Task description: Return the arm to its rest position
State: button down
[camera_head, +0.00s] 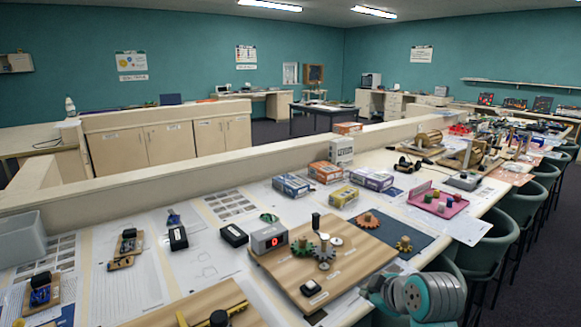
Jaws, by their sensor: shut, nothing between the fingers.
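Part of my arm (428,297), grey with teal caps, shows at the bottom right, in front of the near table edge. Its lower part is cut off by the frame. I cannot make out my gripper or its fingertips in this view. The arm part overlaps the near edge of the long table beside the wooden gear board (350,262). I cannot tell whether it touches anything.
The gear board carries gears and a counter box with a red digit (269,238). Small boxes (325,172), a pink tray (437,202) and a grey bin (20,240) stand on the table. Green chairs (492,243) line its right side, with dark floor (545,255) beyond.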

jog(key=s+f+m+t+h, duration=0.25)
jog(key=s+f+m, duration=0.45)
jog(key=s+f, duration=1.6)
jog(key=s+r+m+t, duration=0.1)
jog(key=s+r, duration=0.2)
jog(key=s, duration=0.6)
jog(key=s+r+m+t, duration=0.1)
jog(key=s+r, duration=0.3)
jog(key=s, duration=0.6)
jog(key=s+r+m+t, duration=0.1)
jog(key=s+r+m, duration=0.1)
jog(key=s, duration=0.8)
jog(key=shift+r+m, duration=0.4)
jog(key=shift+r, duration=0.4)
